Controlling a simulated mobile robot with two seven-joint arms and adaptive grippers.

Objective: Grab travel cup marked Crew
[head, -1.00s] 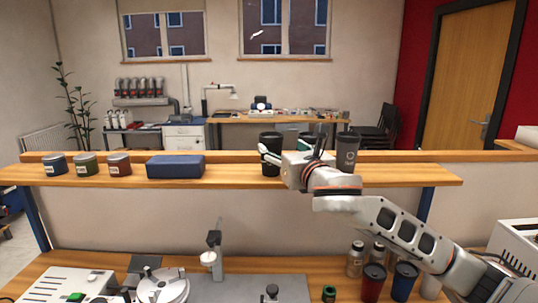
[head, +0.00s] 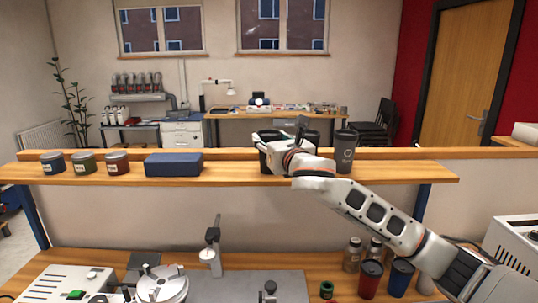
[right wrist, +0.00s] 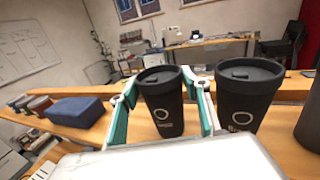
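Three black lidded travel cups stand on the raised wooden shelf. The left cup (right wrist: 163,112) is between the two fingers of my right gripper (right wrist: 160,88), and its upper edge shows in the head view (head: 266,137). The fingers are spread on either side of this cup, with no clear grip. The middle cup (right wrist: 247,95) stands just right of the right finger. The right cup (head: 345,150) stands apart and is cut by the edge in the wrist view. Each has a pale round logo with lettering too small to read. My left gripper is out of view.
A blue case (head: 173,164) and several small labelled tins (head: 84,162) are on the shelf's left part. Below, a red cup (head: 371,279), a blue cup (head: 401,278) and bottles stand on the lower bench with machines. The shelf is clear between case and cups.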

